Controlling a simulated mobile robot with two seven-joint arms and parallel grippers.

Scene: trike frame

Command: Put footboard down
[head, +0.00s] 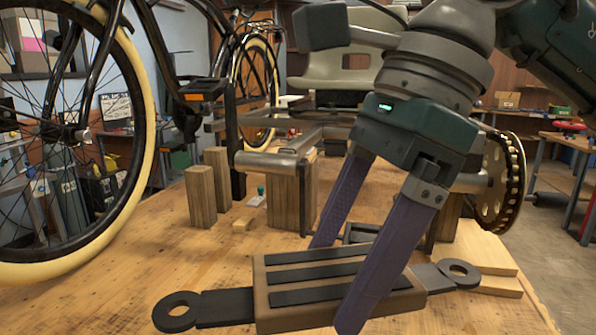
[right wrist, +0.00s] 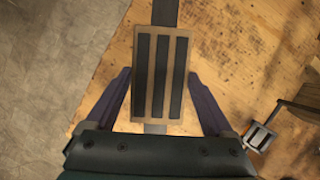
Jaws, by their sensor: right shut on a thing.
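The footboard (head: 290,300) is a brown block with black grip strips and a dark ringed bar at each end. It lies level, low over the wooden table near its front edge; I cannot tell whether it touches the top. My right gripper (head: 336,286) points down and is shut on the footboard, one purple finger on the far side and one on the near side. In the right wrist view the footboard (right wrist: 149,95) lies lengthwise between the fingers, its far end cut off by the picture's edge. My left gripper is not in view.
The wooden table (head: 110,305) is bare at the front left. Wooden blocks (head: 202,195) and the trike frame (head: 275,163) stand behind, with a spoked wheel (head: 140,120) at left and a chainring (head: 500,180) at right.

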